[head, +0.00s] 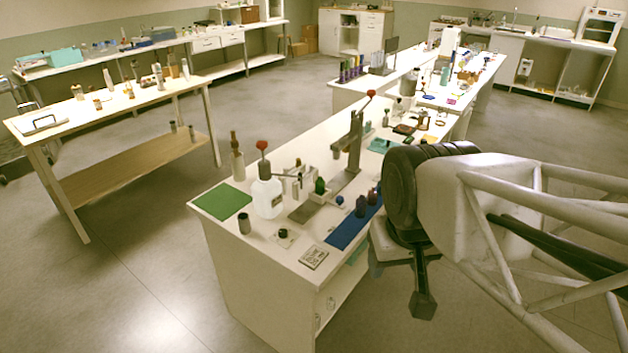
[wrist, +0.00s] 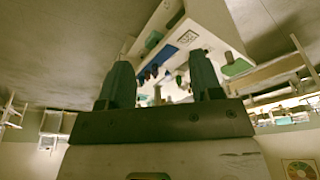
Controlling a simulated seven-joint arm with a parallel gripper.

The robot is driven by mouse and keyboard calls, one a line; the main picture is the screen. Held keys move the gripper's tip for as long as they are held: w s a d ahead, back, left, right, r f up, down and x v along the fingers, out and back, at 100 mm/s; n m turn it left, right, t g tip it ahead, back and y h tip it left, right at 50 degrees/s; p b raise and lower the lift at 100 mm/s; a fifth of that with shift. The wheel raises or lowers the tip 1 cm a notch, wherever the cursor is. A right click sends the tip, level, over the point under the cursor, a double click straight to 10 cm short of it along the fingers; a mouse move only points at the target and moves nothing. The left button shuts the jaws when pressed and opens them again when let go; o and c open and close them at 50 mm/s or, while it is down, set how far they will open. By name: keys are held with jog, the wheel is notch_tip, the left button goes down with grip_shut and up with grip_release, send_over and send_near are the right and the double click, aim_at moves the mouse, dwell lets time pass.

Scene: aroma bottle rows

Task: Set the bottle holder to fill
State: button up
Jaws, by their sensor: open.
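A filling stand (head: 350,155) with an upright dark post and a red-knobbed lever is on the near white bench. At its base, a green bottle (head: 319,187) stands beside a pale metal mechanism (head: 296,184). I cannot clearly pick out the bottle holder or read its setting; it seems to be around the green bottle. My gripper (head: 422,300) hangs right of the bench's front end, apart from everything on it. In the wrist view, my gripper's (wrist: 160,80) two fingers are spread with nothing held between them, and the bench shows tilted beyond them.
A blue mat (head: 345,233) with dark purple bottles (head: 361,206) lies right of the green bottle. A white jug (head: 267,198), green mat (head: 222,201), dark cylinder (head: 244,223) and printed card (head: 313,257) are nearby. Open floor surrounds the bench's front and left.

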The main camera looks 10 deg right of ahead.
dwell(0.3)
jog(key=m+g, duration=0.2)
jog(key=m, duration=0.1)
send_over(340, 198)
jog(key=shift+y, duration=0.4)
jog(key=f, duration=2.4)
jog(key=shift+s+d+f, duration=0.15)
jog(key=shift+s+f, duration=0.1)
jog(key=shift+f, duration=0.05)
jog(key=shift+w+f, duration=0.25)
jog(key=shift+f, duration=0.1)
jog(key=shift+f, duration=0.1)
jog(key=shift+f, duration=3.8)
